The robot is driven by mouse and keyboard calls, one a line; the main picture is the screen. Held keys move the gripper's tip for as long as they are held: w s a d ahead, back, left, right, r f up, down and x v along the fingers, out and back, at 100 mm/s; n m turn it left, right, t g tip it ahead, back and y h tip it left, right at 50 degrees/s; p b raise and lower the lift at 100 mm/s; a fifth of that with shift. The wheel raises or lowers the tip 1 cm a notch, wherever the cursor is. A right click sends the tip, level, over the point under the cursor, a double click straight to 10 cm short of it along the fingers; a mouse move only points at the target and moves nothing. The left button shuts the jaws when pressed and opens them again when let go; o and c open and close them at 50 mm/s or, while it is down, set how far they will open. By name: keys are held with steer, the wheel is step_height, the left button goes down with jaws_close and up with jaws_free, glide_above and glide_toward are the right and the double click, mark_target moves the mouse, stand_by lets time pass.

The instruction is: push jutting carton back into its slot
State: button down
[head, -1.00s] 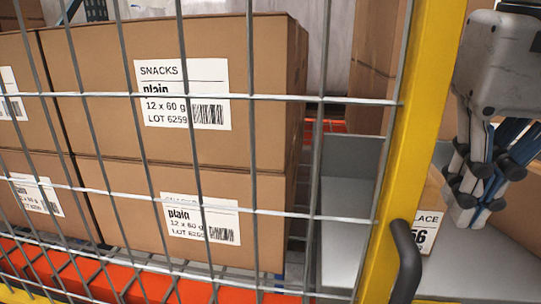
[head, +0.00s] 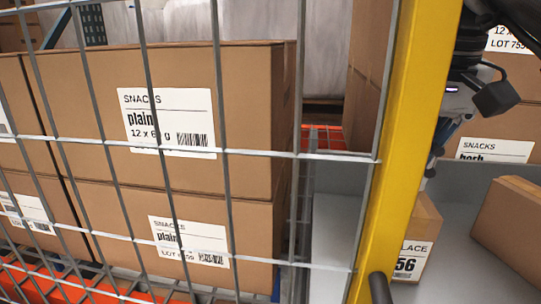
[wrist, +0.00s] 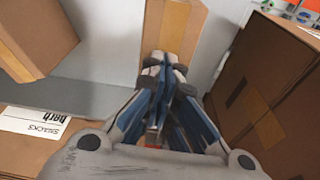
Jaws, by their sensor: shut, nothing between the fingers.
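A small carton (head: 415,238) with a label reading "LACE" and "56" stands on a grey surface, partly behind the yellow post in the head view. Its taped brown top (wrist: 175,28) is at the top of the wrist view. My gripper (head: 430,172) is shut and empty, pointing down by the far end of this carton. In the wrist view its fingertips (wrist: 165,66) overlap the carton's near edge. I cannot tell whether they touch. Another carton (head: 512,235) sits at an angle at the right. I cannot tell which carton juts, and no slot shows clearly.
A wire mesh guard with a yellow post (head: 400,130) stands before stacked snack cartons (head: 75,110). A herb carton (head: 490,125) is at the back right. In the wrist view a large carton (wrist: 290,70) stands close at the right. Grey surface (head: 455,265) is clear between the right-hand cartons.

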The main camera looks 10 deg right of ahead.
steer(key=shift+s+a+f, duration=0.35)
steer(key=shift+f, duration=0.45)
steer(key=shift+s, duration=0.1)
steer(key=shift+f+b, duration=0.1)
steer(key=shift+b, duration=0.2)
